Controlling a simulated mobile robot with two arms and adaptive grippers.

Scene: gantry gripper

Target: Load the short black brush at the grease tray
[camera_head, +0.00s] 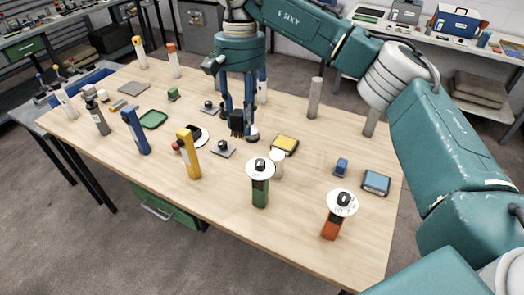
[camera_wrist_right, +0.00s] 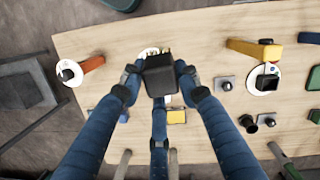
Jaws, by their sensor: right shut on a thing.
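My right gripper (camera_head: 237,112) hangs fingers down over the middle of the table, shut on a short black block-like thing with yellowish bits at its edge, likely the short black brush (camera_head: 237,128). In the right wrist view the black brush (camera_wrist_right: 160,76) sits between the blue fingers, above the tabletop. Several shallow trays lie on the table: a yellow-filled tray (camera_head: 285,144) just right of the gripper, a blue one (camera_head: 376,182) at the right, and a green one (camera_head: 153,119) at the left. I cannot tell which is the grease tray. My left gripper is not in view.
A green post (camera_head: 260,193) and an orange post (camera_head: 331,229) with white discs stand at the front. A yellow post (camera_head: 193,162) and a blue post (camera_head: 138,139) stand left of the gripper. Grey cylinders (camera_head: 315,98) stand behind.

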